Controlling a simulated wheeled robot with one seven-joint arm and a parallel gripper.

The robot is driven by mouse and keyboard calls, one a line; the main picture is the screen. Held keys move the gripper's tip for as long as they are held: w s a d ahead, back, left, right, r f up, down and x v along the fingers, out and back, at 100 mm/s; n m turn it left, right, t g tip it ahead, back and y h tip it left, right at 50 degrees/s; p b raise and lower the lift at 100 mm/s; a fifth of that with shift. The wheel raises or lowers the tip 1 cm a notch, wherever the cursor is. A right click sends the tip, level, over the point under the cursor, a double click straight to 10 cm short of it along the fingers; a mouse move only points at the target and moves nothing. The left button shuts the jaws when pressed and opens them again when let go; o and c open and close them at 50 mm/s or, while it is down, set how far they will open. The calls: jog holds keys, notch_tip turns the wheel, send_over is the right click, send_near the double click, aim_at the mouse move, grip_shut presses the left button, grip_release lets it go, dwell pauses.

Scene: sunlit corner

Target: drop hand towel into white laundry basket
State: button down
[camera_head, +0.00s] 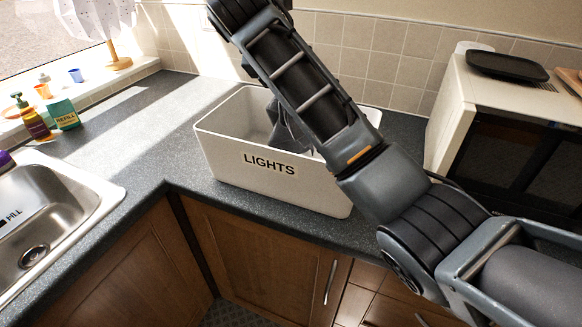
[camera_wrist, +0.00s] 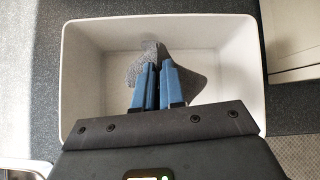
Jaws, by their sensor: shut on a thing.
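The white laundry basket (camera_head: 225,158) stands on the dark worktop, with "LIGHTS" on its front. It also fills much of the wrist view (camera_wrist: 85,75). My gripper (camera_wrist: 158,66) is over the basket's inside, its blue fingers close together. In the head view a grey piece of the towel (camera_head: 287,130) hangs inside the basket opening beside my arm. My arm hides the fingers there. Whether the towel touches the basket floor is unclear.
A steel sink (camera_head: 60,215) is at the left, with bottles (camera_head: 38,125) on the sill behind it. A microwave (camera_head: 500,140) with a black tray (camera_head: 506,66) on top stands at the right. The worktop (camera_head: 150,115) left of the basket is clear.

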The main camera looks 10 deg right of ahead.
notch_tip(320, 180, down, 7)
jog(key=c, duration=1.1)
grip_release()
jog(key=shift+r, duration=0.1)
jog(key=shift+c, duration=0.2)
jog(key=shift+o, duration=0.4)
jog(key=o, duration=0.5)
notch_tip(320, 180, up, 12)
jog(key=shift+p, duration=0.3)
